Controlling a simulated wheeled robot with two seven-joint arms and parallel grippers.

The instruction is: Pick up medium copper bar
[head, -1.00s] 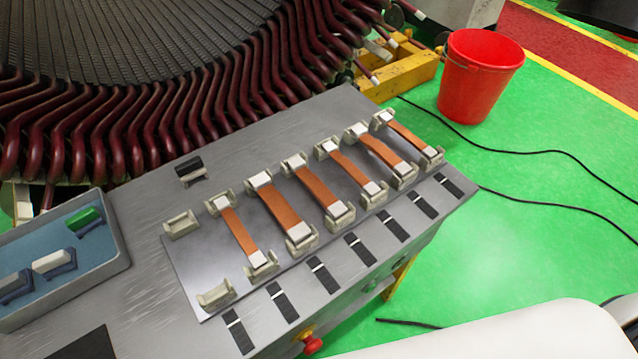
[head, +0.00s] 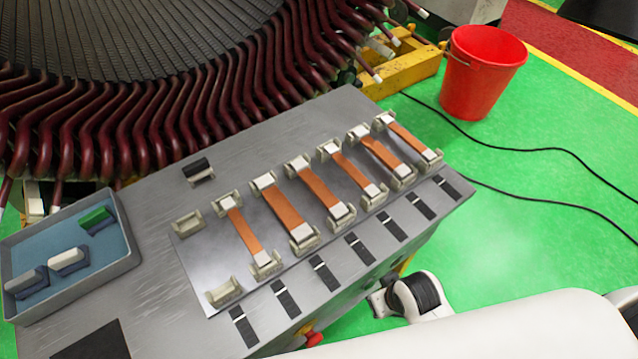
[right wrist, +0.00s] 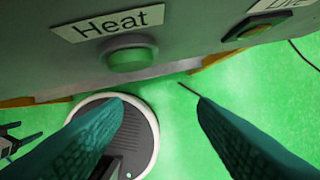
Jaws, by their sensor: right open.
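Several copper bars lie in a row on the grey bench, each with its ends in a pair of pale holders. They differ in length and width, among them a narrow bar (head: 246,235) at the left, a wide one (head: 284,208) beside it and a narrower one (head: 352,167) further right. I cannot tell for sure which is the medium bar. My right gripper (right wrist: 160,100) is open and empty in the right wrist view, below the bench front. In the head view my right wrist shows low beyond the front edge, apart from the bars. My left gripper is not seen.
Bench-front buttons include a green Heat button (right wrist: 130,58) close ahead of my right fingers. A blue-lined tray (head: 128,262) stands at the left, and the coiled stator (head: 215,105) behind. A red bucket (head: 480,80) and cables are on the green floor. An empty holder pair is left of the bars.

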